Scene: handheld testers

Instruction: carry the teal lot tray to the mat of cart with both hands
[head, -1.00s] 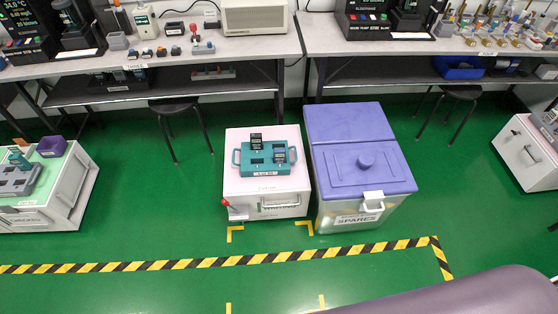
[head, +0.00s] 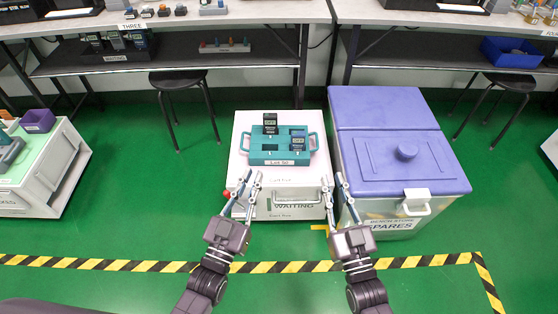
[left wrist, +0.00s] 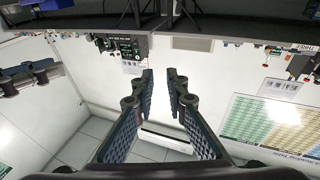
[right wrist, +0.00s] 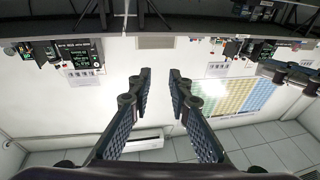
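The teal lot tray (head: 270,157) sits on the pink-white top of the white cart (head: 240,180) marked WAITING. It has a handle at its left and right ends and a label on its front. My left gripper (head: 250,178) is open and empty in front of the cart's left part, short of the tray. My right gripper (head: 335,180) is open and empty by the cart's right front, beside the lidded bin. Neither touches the tray. The wrist views show no tray.
A bin with a purple lid (head: 405,175), marked SPARES, stands close against the cart's right side. Benches (head: 180,35) and stools (head: 185,80) line the back. Green floor is clear left of the cart.

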